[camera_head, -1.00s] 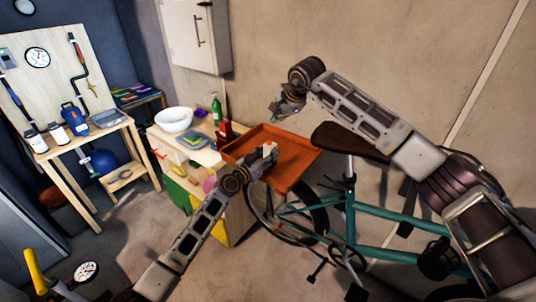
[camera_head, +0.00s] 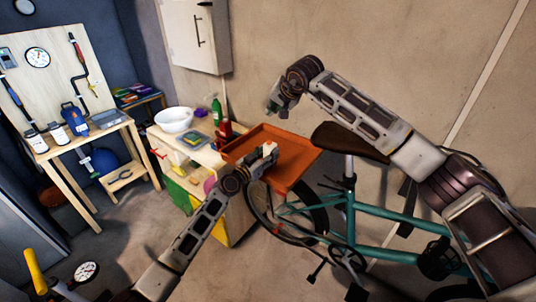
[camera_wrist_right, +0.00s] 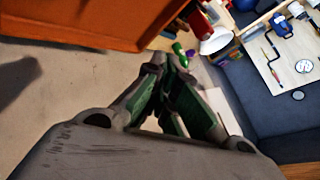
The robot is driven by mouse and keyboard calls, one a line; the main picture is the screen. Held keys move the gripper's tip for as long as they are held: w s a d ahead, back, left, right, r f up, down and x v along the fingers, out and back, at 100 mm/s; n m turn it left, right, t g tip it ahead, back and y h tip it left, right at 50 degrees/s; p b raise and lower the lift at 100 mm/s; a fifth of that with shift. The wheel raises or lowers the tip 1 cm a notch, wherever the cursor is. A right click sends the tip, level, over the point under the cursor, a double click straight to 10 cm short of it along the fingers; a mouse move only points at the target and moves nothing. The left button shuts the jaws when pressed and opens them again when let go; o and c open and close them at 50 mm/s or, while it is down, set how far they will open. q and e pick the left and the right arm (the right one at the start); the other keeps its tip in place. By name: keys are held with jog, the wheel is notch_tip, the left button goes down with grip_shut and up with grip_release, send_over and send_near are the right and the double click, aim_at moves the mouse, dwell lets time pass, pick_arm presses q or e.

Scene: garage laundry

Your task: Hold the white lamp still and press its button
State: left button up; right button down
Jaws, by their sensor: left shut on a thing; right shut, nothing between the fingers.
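The white lamp (camera_head: 269,149) is a small pale shape at the tip of my left gripper (camera_head: 264,158), over the orange tray (camera_head: 295,166) in the head view. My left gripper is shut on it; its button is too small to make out. My right gripper (camera_head: 273,106) is above and behind the tray, apart from the lamp. In the right wrist view its green-padded fingers (camera_wrist_right: 162,66) are together with nothing between them. The lamp cannot be made out in that view.
A teal bicycle (camera_head: 385,219) stands right of the tray. A bench left of the tray bears a white bowl (camera_head: 173,120), a green bottle (camera_head: 217,110) and a red container (camera_head: 225,130). A wall cabinet (camera_head: 190,35) hangs behind. Open air lies between my right gripper and the tray.

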jog(key=shift+f, duration=0.2)
dwell(0.5)
send_over(272, 142)
jog(key=shift+s+f, duration=0.2)
jog(key=shift+f, duration=4.05)
jog(key=shift+f, duration=0.85)
jog(key=shift+r, duration=0.9)
notch_tip(272, 142, up, 6)
dwell(0.6)
